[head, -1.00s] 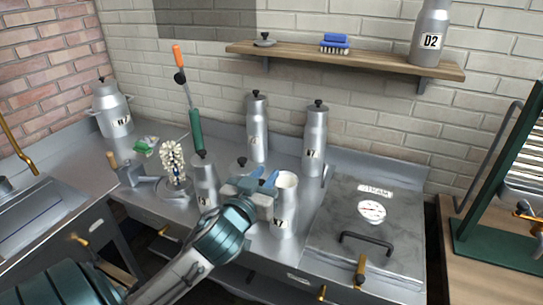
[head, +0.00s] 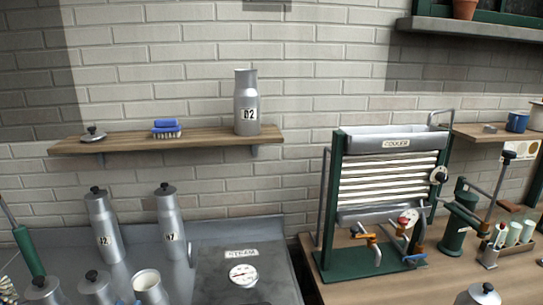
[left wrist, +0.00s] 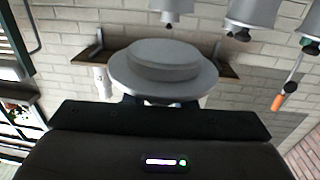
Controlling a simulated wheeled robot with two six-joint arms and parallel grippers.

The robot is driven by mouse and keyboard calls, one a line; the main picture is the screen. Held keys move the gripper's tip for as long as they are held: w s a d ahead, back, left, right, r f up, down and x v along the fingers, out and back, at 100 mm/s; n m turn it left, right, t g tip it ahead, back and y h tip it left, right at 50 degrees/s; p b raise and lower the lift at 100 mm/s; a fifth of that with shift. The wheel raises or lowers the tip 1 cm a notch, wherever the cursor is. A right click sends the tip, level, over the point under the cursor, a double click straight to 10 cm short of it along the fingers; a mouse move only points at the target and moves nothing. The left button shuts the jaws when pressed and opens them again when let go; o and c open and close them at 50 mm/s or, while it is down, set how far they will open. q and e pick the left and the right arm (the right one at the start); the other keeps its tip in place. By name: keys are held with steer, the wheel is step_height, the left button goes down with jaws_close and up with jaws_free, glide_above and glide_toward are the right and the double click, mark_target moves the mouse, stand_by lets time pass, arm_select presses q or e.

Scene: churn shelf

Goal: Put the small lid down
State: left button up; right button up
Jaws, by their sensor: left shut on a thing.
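The small lid (left wrist: 164,66) is a grey stepped round disc filling the middle of the left wrist view. In the head view it shows as a grey lid with a black knob (head: 96,287) at the bottom edge. My left gripper (head: 123,301) is shut on it; only a blue bit of the gripper shows beside the lid. The lid is close to an open-topped can (head: 150,292) on its right; whether they touch cannot be told. The fingertips are mostly hidden behind the lid in the wrist view. My right gripper is not in view.
A wooden wall shelf (head: 205,143) bears another knobbed lid (head: 93,134), a blue brush (head: 166,129) and can D2 (head: 246,105). Lidded cans J2 (head: 106,235) and J7 (head: 171,230) stand behind. A steam chest (head: 240,290) and green-framed cooler (head: 390,180) are to the right.

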arm_select(q)
steer(key=d+f+m+h+b, duration=0.1)
steer(key=d+f+m+h, duration=0.1)
steer(key=d+f, duration=0.8)
steer(key=shift+d+h+b, duration=0.4)
steer(key=shift+d+h, duration=0.2)
steer(key=shift+d, duration=0.55)
steer(key=shift+w, duration=0.15)
steer(key=w+d+r+m+g+h, duration=0.3)
steer(key=w+d+m+g+h, duration=0.1)
steer(key=d+m+g+h, duration=0.3)
steer(key=w+d+r+m+g+h, duration=0.3)
steer(key=w+d+m+g+h, duration=0.1)
steer(key=d+m+g+h, duration=0.4)
steer(key=shift+m+g+h, duration=0.8)
steer(key=shift+m+h, duration=0.3)
steer(key=shift+h, duration=0.4)
steer(key=shift+f, duration=0.1)
